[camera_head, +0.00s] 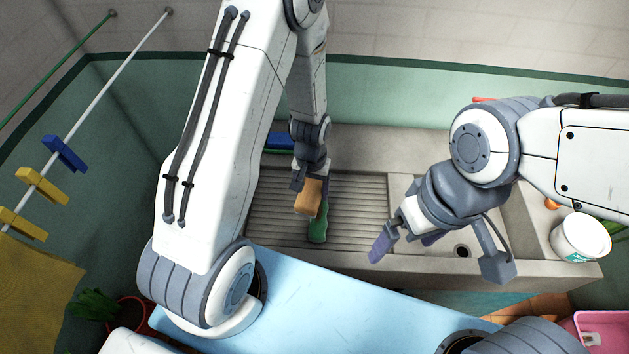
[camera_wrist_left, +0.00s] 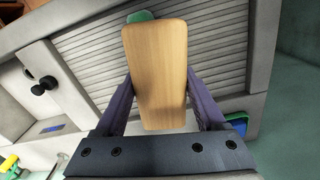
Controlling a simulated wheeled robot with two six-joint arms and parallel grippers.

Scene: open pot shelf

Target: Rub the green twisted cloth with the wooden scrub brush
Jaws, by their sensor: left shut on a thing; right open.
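The wooden scrub brush (camera_head: 308,198) is held in my left gripper (camera_head: 311,187) over the ribbed drainboard. In the left wrist view the brush's flat wooden back (camera_wrist_left: 157,75) fills the space between the two fingers, and its bristles are hidden. The green twisted cloth (camera_head: 318,226) lies on the ribbed board, just below and beside the brush in the head view. Only an end of the cloth (camera_wrist_left: 140,16) shows beyond the brush in the left wrist view. I cannot tell whether brush and cloth touch. My right gripper (camera_head: 406,245) is open and empty over the sink's front.
The ribbed drainboard (camera_head: 275,205) is mostly bare around the cloth. A sink basin with a drain (camera_head: 462,250) lies to the right. A white bucket (camera_head: 580,238) stands on the right ledge. A blue object (camera_head: 279,141) sits at the back, partly behind my left arm.

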